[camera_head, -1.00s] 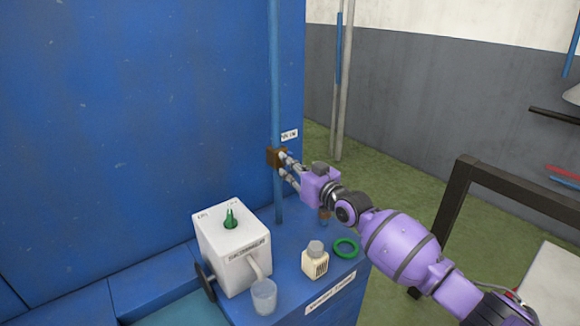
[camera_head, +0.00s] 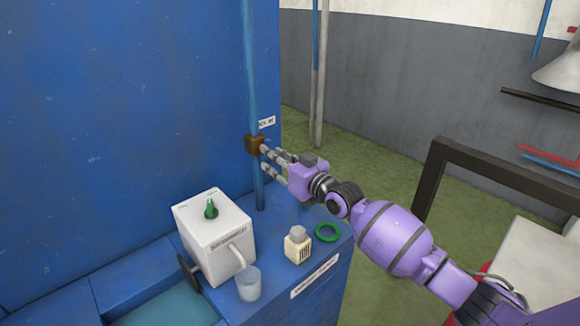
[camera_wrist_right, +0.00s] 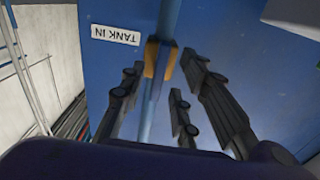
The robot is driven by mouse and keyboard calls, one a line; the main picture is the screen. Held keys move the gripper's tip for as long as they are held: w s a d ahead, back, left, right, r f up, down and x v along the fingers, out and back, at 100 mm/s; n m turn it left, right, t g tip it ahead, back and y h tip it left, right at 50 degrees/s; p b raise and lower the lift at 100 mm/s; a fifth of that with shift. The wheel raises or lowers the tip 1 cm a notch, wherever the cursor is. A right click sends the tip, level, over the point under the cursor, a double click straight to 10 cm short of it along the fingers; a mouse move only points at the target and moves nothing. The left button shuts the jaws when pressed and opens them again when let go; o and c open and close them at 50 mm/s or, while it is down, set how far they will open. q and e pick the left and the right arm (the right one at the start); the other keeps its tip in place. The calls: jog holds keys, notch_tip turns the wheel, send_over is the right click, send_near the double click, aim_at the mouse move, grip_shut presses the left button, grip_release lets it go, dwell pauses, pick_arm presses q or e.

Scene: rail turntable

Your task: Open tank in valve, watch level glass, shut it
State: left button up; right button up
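The tank in valve is a small brown block (camera_head: 255,145) on a vertical blue pipe (camera_head: 250,60), beside a white label (camera_head: 266,122). In the right wrist view the label (camera_wrist_right: 115,35) reads TANK IN, and the valve (camera_wrist_right: 160,60) sits between my fingers. My right gripper (camera_head: 268,162) is open just in front of the valve. Its dark fingers (camera_wrist_right: 158,100) stand apart on both sides of the pipe and look empty; whether they touch the valve, I cannot tell. My left gripper is not in view. I cannot identify the level glass with certainty.
A white box (camera_head: 215,235) with a green knob, a clear cup (camera_head: 249,284), a cream bottle (camera_head: 298,245) and a green ring (camera_head: 328,232) stand on the blue ledge below my right arm. A dark frame (camera_head: 490,170) stands at the right.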

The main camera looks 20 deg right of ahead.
jog(key=v, duration=0.8)
jog(key=shift+s, duration=0.35)
jog(key=shift+d, duration=0.15)
